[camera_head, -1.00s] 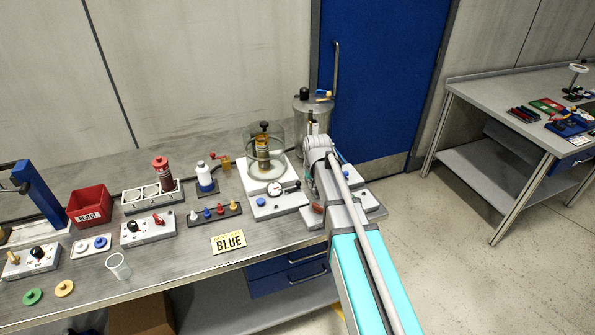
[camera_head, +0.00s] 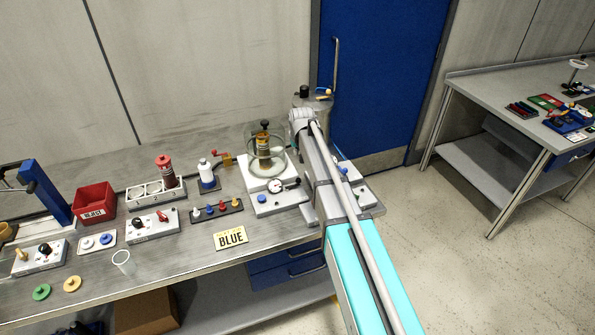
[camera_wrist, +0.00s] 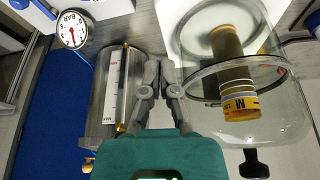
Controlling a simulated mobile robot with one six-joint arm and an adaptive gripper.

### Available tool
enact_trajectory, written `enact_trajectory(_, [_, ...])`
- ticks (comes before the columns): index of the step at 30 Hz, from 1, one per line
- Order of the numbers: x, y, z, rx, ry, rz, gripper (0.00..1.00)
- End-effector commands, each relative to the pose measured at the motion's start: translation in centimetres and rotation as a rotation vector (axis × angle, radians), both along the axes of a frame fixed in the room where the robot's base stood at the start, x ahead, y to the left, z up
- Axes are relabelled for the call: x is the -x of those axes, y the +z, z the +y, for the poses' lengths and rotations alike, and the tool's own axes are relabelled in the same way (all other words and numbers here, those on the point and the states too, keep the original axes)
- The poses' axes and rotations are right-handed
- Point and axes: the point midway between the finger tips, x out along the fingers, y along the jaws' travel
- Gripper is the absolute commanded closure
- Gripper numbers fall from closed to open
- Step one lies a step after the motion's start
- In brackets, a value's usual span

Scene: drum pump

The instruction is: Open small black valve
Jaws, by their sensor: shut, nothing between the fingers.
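I cannot tell for sure which part is the small black valve. A small black fitting (camera_head: 292,184) shows beside the round gauge near the glass chamber (camera_head: 265,150). In the head view my arm hides my gripper and part of the drum.
The glass chamber holds an amber vial (camera_wrist: 239,100) and stands close to my gripper. A gauge (camera_wrist: 72,29) is at the wrist view's upper left. The bench holds a red bin (camera_head: 94,202), a switch box (camera_head: 153,226) and a BLUE sign (camera_head: 230,238).

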Motion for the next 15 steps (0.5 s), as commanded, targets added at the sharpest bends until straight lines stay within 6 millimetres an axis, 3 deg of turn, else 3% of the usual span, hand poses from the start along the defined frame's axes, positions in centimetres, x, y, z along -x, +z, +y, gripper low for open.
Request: enact_trajectory(15, [-0.8, -2.2, 0.1, 0.0, 0.0, 0.001, 1.0])
